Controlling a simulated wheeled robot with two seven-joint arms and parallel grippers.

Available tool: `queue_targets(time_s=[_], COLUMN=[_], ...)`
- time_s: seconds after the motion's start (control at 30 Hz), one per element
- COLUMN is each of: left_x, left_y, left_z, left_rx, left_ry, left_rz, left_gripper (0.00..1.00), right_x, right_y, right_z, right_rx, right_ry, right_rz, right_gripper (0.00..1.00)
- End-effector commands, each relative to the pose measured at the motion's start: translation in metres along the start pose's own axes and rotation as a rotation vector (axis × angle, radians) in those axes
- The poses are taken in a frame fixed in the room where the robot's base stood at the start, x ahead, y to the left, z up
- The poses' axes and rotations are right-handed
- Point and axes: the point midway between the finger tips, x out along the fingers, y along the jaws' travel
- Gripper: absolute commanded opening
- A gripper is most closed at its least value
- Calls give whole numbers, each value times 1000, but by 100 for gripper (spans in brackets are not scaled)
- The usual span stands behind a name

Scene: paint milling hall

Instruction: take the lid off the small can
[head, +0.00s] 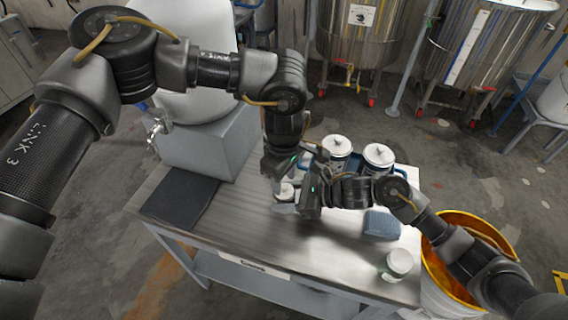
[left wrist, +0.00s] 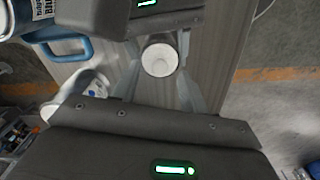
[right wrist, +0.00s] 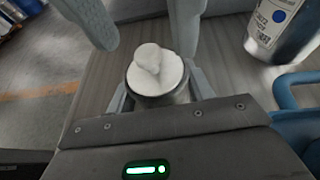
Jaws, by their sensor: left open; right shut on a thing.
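The small can with a white lid (head: 284,191) stands on the metal bench, partly hidden between my grippers in the head view. In the right wrist view its round lid (right wrist: 155,72) sits on the dark can body (right wrist: 160,100) and has a knob on top. My right gripper (right wrist: 152,92) is shut on the small can's body. My left gripper (head: 281,181) is open, with its fingers coming in on both sides of the lid. In the left wrist view the lid (left wrist: 160,59) shows between the left fingers; contact cannot be told.
Two larger white-lidded cans (head: 337,146) (head: 378,156) stand in a blue carrier behind my right arm. A blue sponge (head: 381,224) and a white-topped jar (head: 398,263) are at the bench's right. A dark mat (head: 180,198) lies left. An orange-lined bucket (head: 485,232) stands beyond the right edge.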

Motion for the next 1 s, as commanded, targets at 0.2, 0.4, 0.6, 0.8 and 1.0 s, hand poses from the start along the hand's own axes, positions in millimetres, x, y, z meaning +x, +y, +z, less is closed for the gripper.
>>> queue_targets(time_s=[0.2, 0.4, 0.6, 0.8, 1.0], left_x=[16, 18, 18, 18, 18], left_y=[0, 0, 0, 0, 0], left_z=[0, 0, 0, 0, 0], left_rx=[0, 0, 0, 0, 0], left_ry=[0, 1, 1, 1, 1], left_rz=[0, 0, 0, 0, 0], left_gripper=[44, 44, 32, 6, 0], right_x=[0, 0, 0, 0, 0], right_y=[0, 0, 0, 0, 0], right_z=[0, 0, 0, 0, 0], right_rx=[0, 0, 0, 0, 0], right_ry=[0, 0, 1, 1, 1], right_rz=[0, 0, 0, 0, 0], right_gripper=[12, 12, 12, 12, 12])
